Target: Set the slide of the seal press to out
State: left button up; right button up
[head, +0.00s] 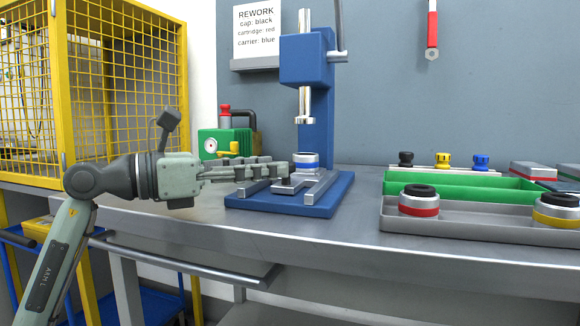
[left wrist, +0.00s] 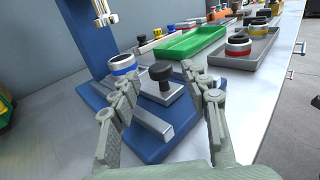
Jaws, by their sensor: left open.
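The blue seal press (head: 316,120) stands on the bench, its silver ram hanging above a blue base (head: 300,206). A slide with silver rails (head: 322,187) lies on the base and carries a blue-banded silver part (head: 308,162); the part also shows in the left wrist view (left wrist: 122,65). A black knob (left wrist: 160,73) stands on the slide's near plate (left wrist: 160,92). My left gripper (head: 285,171) reaches over the base from the left. In the left wrist view it is open (left wrist: 168,88), its fingers on either side of the knob; contact cannot be told. My right gripper is not in view.
A grey tray (head: 480,233) with banded parts and a green tray (head: 460,186) lie to the right. A green box (head: 224,142) stands behind my left gripper. A yellow cage (head: 100,90) stands at left. Bare bench (head: 350,235) lies before the press.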

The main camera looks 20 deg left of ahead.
pick_arm(q)
jog(key=shift+x, duration=2.05)
grip_shut()
